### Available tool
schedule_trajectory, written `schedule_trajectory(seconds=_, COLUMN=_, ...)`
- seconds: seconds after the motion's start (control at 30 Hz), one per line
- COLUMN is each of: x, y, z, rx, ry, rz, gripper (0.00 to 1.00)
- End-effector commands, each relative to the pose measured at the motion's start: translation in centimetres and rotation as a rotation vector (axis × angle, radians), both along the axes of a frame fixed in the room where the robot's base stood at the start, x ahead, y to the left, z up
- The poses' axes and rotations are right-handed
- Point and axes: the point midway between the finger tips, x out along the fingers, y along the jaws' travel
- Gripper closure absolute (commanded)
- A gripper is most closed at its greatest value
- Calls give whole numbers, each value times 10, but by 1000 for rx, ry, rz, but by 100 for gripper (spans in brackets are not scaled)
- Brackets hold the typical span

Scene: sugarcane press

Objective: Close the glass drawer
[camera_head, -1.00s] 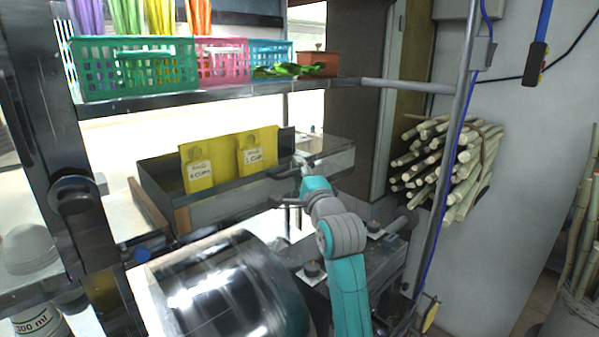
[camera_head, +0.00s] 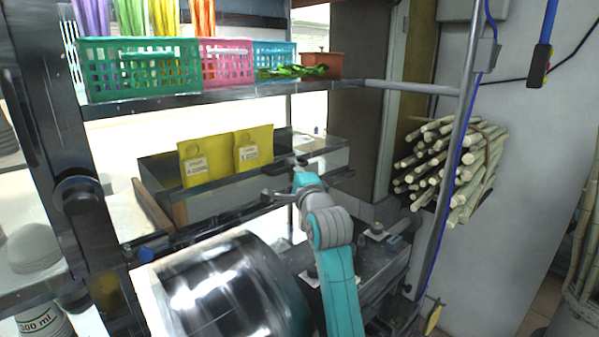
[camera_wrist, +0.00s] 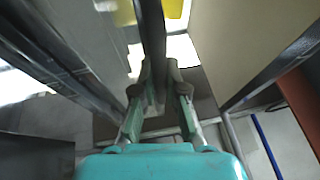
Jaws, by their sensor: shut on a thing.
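The glass drawer (camera_head: 225,198) is a long, dark-framed box with clear panels, below the basket shelf in the head view. Two yellow labelled cards (camera_head: 206,161) stand in or just behind it. My gripper (camera_head: 300,178) is at the drawer's right end in the head view. In the wrist view, my gripper (camera_wrist: 160,85) has its two fingers on either side of a dark upright bar, likely the drawer's edge, and is shut on it. The exact contact is partly hidden by the fingers. How far the drawer stands out is hard to tell.
A shiny metal drum (camera_head: 225,290) is close in front, below the drawer. A shelf (camera_head: 215,98) with green, pink and blue baskets is above. A metal post (camera_head: 462,130) stands right of my arm, before a bundle of cane (camera_head: 455,165).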

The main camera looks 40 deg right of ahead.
Motion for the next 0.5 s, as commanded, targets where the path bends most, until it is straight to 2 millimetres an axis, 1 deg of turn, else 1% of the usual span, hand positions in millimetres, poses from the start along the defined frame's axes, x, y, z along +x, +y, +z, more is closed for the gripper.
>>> schedule_trajectory(seconds=0.1, x=4, y=0, z=0, rx=0, ry=0, rz=0, gripper=100)
schedule_trajectory(seconds=0.33, x=5, y=1, z=0, rx=0, ry=0, rz=1, gripper=100)
schedule_trajectory(seconds=0.37, x=5, y=1, z=0, rx=0, ry=0, rz=2, gripper=87)
schedule_trajectory(seconds=0.4, x=5, y=1, z=0, rx=1, ry=1, rz=2, gripper=77)
schedule_trajectory(seconds=0.43, x=5, y=1, z=0, rx=1, ry=1, rz=2, gripper=69)
schedule_trajectory(seconds=0.47, x=5, y=1, z=0, rx=1, ry=1, rz=1, gripper=63)
schedule_trajectory(seconds=0.5, x=5, y=1, z=0, rx=1, ry=1, rz=1, gripper=63)
